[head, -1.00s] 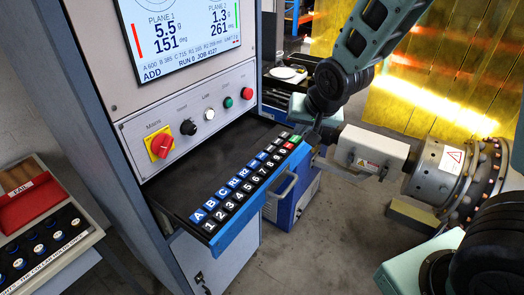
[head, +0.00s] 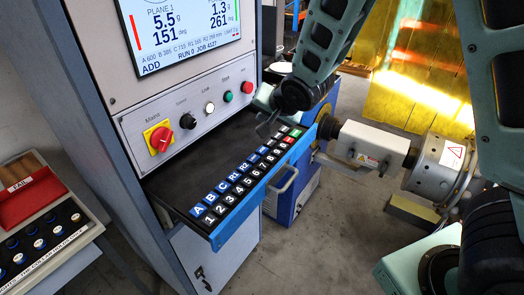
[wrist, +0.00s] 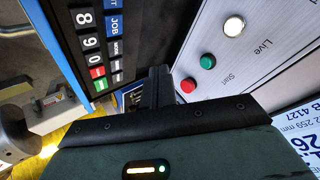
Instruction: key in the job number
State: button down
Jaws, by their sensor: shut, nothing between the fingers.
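The keypad (head: 241,183) lies on the pull-out drawer, with a row of blue keys A, B, C, R1, R2 and more behind a row of black number keys. Its far end has a green key and a red key. The screen (head: 182,35) reads JOB 4127. My gripper (head: 264,131) is shut and empty, above the far end of the drawer behind the keys. Its dark fingers (wrist: 158,84) show beside the keypad; contact cannot be told.
The cabinet panel (head: 190,118) with a red mains switch and several buttons rises behind the drawer. A blue-edged drawer front with a handle (head: 284,184) faces the open floor. A rotor machine (head: 432,168) stands at right.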

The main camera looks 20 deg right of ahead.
aim_at(264, 152)
notch_tip(264, 152, down, 8)
jog(key=b, duration=0.6)
jog(key=shift+f, duration=0.15)
dwell(1.6)
jog(key=shift+f+b, duration=0.3)
jog(key=shift+b, duration=0.05)
jog(key=shift+f+b, duration=0.45)
dwell(0.6)
dwell(0.4)
jog(key=shift+r+p, duration=0.65)
jog(key=shift+r, duration=0.25)
jog(key=shift+r+p, duration=1.8)
jog(key=shift+r, duration=0.7)
